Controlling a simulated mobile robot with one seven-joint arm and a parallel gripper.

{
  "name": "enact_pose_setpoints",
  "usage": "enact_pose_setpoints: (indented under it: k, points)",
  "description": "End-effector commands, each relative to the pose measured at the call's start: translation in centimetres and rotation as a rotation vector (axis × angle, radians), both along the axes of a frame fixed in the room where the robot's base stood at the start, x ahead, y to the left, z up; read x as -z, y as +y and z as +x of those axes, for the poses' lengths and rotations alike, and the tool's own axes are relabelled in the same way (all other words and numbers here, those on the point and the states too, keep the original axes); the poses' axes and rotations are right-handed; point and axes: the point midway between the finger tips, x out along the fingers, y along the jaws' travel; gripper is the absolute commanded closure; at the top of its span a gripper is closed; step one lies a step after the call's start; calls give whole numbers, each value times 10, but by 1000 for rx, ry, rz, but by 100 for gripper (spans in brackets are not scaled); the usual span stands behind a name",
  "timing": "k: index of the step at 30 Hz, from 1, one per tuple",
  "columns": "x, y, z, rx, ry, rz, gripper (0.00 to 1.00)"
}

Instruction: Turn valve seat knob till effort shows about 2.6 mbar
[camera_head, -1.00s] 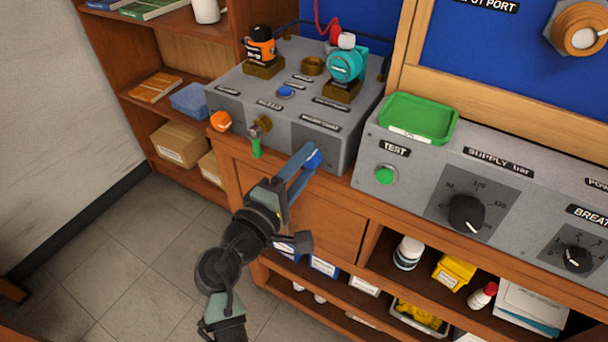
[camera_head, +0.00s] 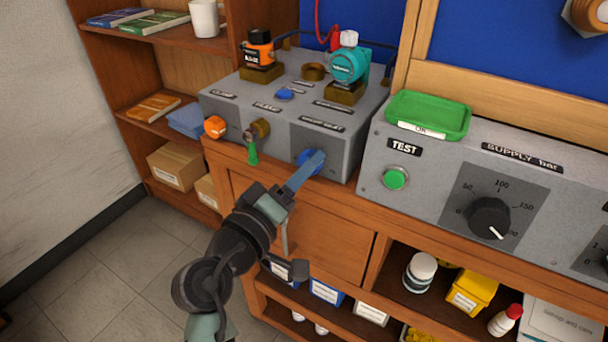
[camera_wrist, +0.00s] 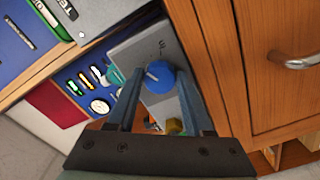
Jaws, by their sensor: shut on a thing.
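The blue knob (camera_head: 304,157) sits low on the front face of a grey bench unit (camera_head: 225,115), on a darker panel. I take it for the valve seat knob; its label is too blurred to read. My gripper (camera_head: 312,165) reaches it from below and is shut on it, the fingers partly covering the knob. In the wrist view, the knob (camera_wrist: 160,77) lies between the two finger ends of my gripper (camera_wrist: 160,82). A white round gauge (camera_wrist: 100,105) shows there on a blue panel. Its reading is too small to tell, and I see no readable effort value.
A second grey unit (camera_head: 440,150) with a green TEST button (camera_head: 396,178) and a supply dial (camera_head: 490,218) stands right. Wooden shelves (camera_head: 150,120) are left.

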Motion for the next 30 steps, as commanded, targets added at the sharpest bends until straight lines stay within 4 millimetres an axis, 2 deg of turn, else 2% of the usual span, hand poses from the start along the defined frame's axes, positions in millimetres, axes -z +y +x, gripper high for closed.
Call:
enact_pose_setpoints:
  k: [13, 14, 18, 19, 30]
  points:
    - [1, 0, 0, 1, -3, 10, 100]
    - [1, 0, 0, 1, -3, 10, 47]
    - [1, 0, 0, 0, -3, 10, 22]
    - [1, 0, 0, 0, -3, 10, 19]
    - [0, 0, 0, 0, -2, 7, 19]
